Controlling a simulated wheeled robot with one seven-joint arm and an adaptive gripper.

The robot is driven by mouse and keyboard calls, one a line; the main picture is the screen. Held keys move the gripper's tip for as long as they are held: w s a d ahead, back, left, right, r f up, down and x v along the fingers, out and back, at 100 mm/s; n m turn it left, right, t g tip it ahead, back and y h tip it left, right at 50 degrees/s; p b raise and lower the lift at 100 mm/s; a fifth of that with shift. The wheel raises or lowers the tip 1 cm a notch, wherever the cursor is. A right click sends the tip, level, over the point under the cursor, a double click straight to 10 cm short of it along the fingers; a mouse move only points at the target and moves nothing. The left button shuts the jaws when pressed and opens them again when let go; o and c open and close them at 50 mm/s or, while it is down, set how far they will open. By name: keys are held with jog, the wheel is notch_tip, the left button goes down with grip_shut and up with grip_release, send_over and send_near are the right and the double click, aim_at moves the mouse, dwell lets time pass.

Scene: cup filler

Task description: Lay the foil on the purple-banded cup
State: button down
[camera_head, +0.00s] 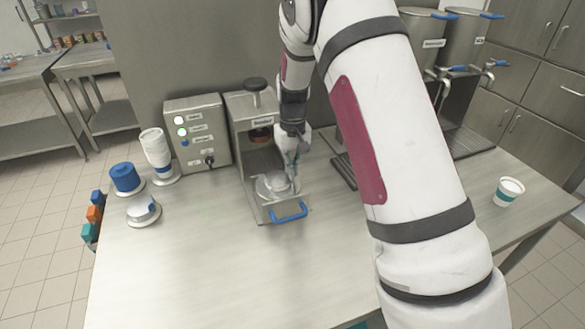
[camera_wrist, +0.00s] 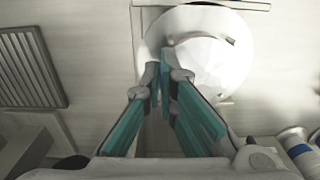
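A white foil (camera_wrist: 205,62) with a faceted surface lies over a round holder in the wrist view; its near edge is at my fingertips. My gripper (camera_wrist: 166,78) has its teal-padded fingers drawn together at that edge, shut on the foil. In the head view, my gripper (camera_head: 292,158) points down at the pulled-out drawer of the sealing machine (camera_head: 255,125), and the white foil (camera_head: 279,183) shows below it. Any cup under the foil is hidden, so no purple band shows. I cannot tell whether the foil lies flat.
A control box (camera_head: 197,132) stands left of the machine. A white dispenser (camera_head: 157,150), a blue cylinder (camera_head: 126,178) and a small dish (camera_head: 144,211) stand further left. A teal-banded cup (camera_head: 508,191) stands far right. The front of the table is clear.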

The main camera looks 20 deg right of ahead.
jog(key=shift+f, duration=0.1)
dwell(0.3)
jog(key=c, duration=1.7)
grip_release()
notch_tip(320, 180, up, 12)
